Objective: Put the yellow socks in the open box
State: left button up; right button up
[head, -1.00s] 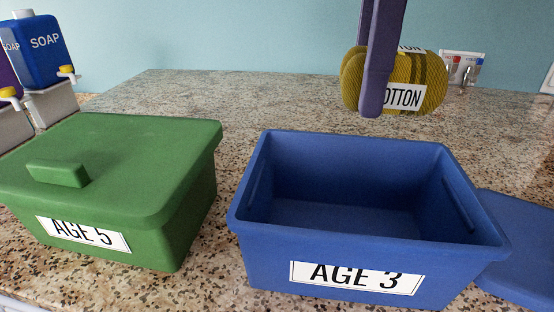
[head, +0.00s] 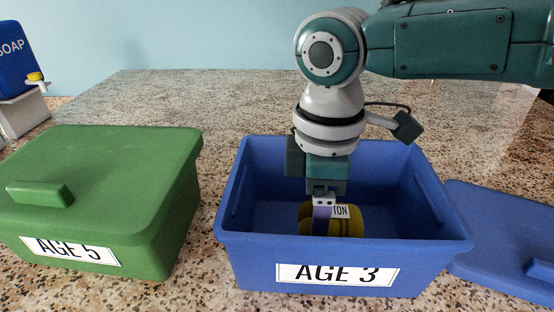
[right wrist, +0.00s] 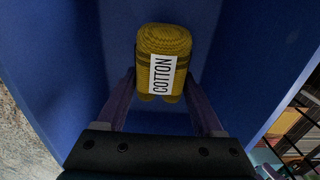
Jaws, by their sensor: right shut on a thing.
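The yellow socks (head: 347,223), a rolled bundle with a white COTTON label, are down inside the open blue box (head: 345,250) marked AGE 3. They also show in the right wrist view (right wrist: 163,45), with blue box walls around them. My right gripper (head: 322,222) reaches down into the box and is shut on the socks, with a finger on either side in the right wrist view (right wrist: 162,85). The front wall hides the lowest part of the socks, so I cannot tell whether they touch the floor. My left gripper is not in view.
A green box (head: 110,190) marked AGE 5, with its lid on, stands to the left. A blue lid (head: 500,235) lies on the speckled counter at the right. A blue soap dispenser (head: 12,62) stands at the far left. The counter behind the boxes is clear.

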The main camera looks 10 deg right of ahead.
jog(key=shift+f, duration=0.95)
jog(key=shift+f, duration=0.2)
jog(key=o, duration=1.4)
jog(key=shift+r, duration=0.1)
notch_tip(320, 180, up, 12)
jog(key=shift+r+b, duration=0.15)
jog(key=shift+b, duration=0.2)
